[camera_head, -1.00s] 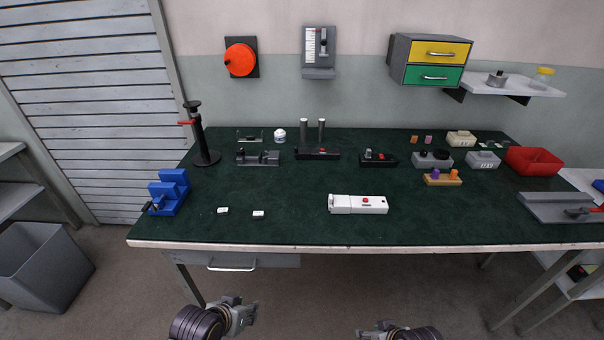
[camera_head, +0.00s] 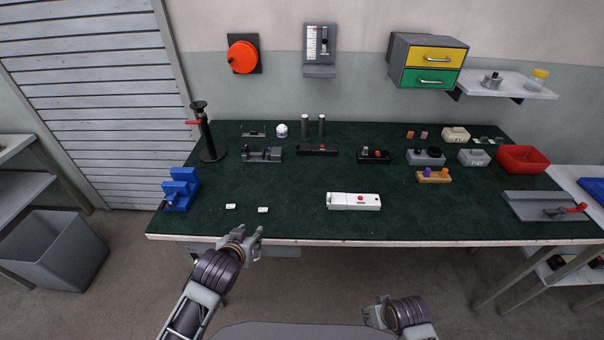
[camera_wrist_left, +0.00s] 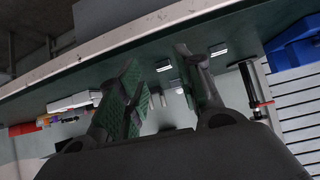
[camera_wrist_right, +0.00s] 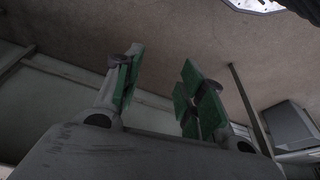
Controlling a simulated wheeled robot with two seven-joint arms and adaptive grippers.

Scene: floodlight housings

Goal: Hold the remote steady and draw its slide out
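My right gripper (camera_head: 374,312) is low in front of the bench, below the remote. In the right wrist view its fingers (camera_wrist_right: 160,90) are apart and empty.
Two small white blocks (camera_head: 263,209) lie left of the remote. A blue stand (camera_head: 180,190) is at the left end. Several fixtures line the back, with a red bin (camera_head: 522,159) at right. The bench's front edge (camera_head: 400,240) lies between my right gripper and the remote.

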